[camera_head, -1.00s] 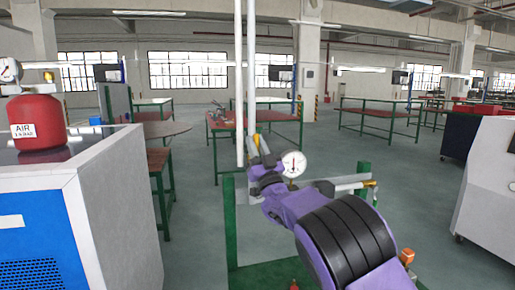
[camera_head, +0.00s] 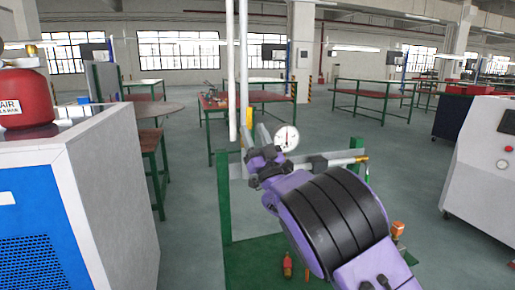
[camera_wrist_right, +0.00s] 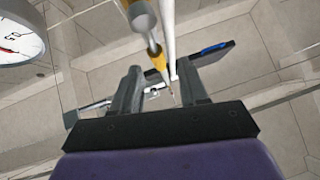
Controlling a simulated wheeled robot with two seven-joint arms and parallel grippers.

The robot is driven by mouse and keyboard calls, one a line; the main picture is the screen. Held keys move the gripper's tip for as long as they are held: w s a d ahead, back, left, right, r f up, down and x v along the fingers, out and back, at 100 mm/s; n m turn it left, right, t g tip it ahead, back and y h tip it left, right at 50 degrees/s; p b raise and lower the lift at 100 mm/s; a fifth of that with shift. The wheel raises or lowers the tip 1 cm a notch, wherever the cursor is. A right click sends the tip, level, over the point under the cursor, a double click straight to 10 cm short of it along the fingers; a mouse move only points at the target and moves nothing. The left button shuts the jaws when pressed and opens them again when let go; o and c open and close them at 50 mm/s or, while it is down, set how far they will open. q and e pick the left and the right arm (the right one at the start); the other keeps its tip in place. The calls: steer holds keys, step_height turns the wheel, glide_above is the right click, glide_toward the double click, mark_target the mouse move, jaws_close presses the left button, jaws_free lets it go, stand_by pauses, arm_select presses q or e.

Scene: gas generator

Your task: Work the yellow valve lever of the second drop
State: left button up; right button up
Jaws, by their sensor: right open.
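Two white vertical pipes (camera_head: 243,60) stand side by side in the head view. A small yellow piece (camera_head: 250,117), which looks like the valve lever, is on the right pipe near my right gripper (camera_head: 253,138). In the right wrist view the yellow lever (camera_wrist_right: 157,58) lies beside the white pipe, just beyond and between the fingertips. My right gripper (camera_wrist_right: 160,84) is open, with a finger on either side of that line. I cannot tell whether a finger touches the lever. My left gripper is in neither view.
A round gauge (camera_head: 286,138) stands right of the right gripper; it also shows in the wrist view (camera_wrist_right: 18,38). A horizontal pipe (camera_head: 342,161) with a yellow end is further right. A green frame (camera_head: 223,195) is below. A grey cabinet (camera_head: 110,190) stands left, a white one (camera_head: 482,180) right.

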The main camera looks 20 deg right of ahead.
steer(key=b+v, duration=0.1)
steer(key=v, duration=0.4)
